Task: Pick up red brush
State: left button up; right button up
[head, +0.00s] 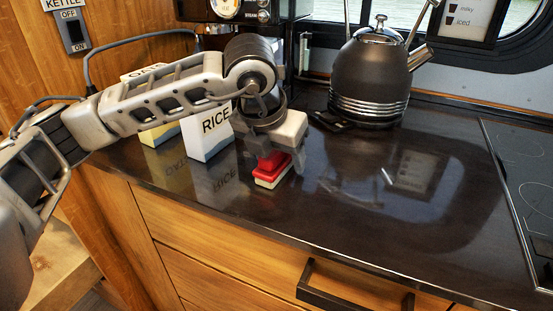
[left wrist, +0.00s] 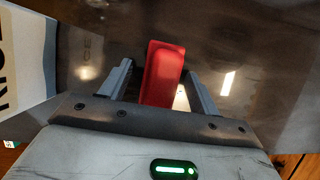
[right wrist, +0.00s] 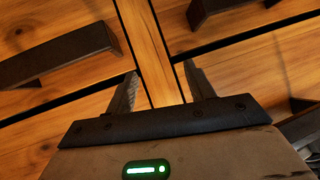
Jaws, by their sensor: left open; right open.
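The red brush (head: 272,170) lies on the dark counter, its pale bristle side down and its red back up. My left gripper (head: 283,163) is above it, pointing down, with its fingers around the brush. In the left wrist view the red brush (left wrist: 162,75) stands between the two open fingers of the left gripper (left wrist: 158,82), with a gap visible at least on the left side. Whether either finger touches it is hard to tell. My right gripper (right wrist: 163,85) is open and empty in front of the wooden drawer fronts, away from the brush.
A white RICE box (head: 207,135) stands left of the brush, with another box (head: 158,135) beside it. A dark kettle (head: 369,80) stands behind to the right. A cooktop (head: 530,180) is at the far right. The counter's front middle is clear. Drawer handles (head: 350,290) stick out below.

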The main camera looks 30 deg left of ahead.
pick_arm(q)
jog(key=c, duration=1.1)
jog(key=shift+r, duration=0.15)
jog(key=shift+r, duration=0.25)
notch_tip(320, 180, up, 2)
jog(key=shift+r, duration=0.1)
jog(key=s+r, duration=0.1)
jog(key=s+a+r, duration=0.1)
jog(key=r, duration=0.1)
jog(key=s+r, duration=0.2)
jog(key=shift+a+r, duration=0.15)
jog(key=shift+a, duration=0.2)
jog(key=shift+s+a+r+b, duration=0.15)
jog(key=shift+s+a+r, duration=0.55)
jog(key=shift+s, duration=0.8)
jog(key=shift+s+a+r+b, duration=0.15)
jog(key=shift+s+a+r, duration=0.35)
jog(key=shift+s+r, duration=0.7)
jog(key=shift+s+a+r+b, duration=0.15)
jog(key=shift+s+a+r, duration=0.4)
jog(key=shift+s, duration=1.25)
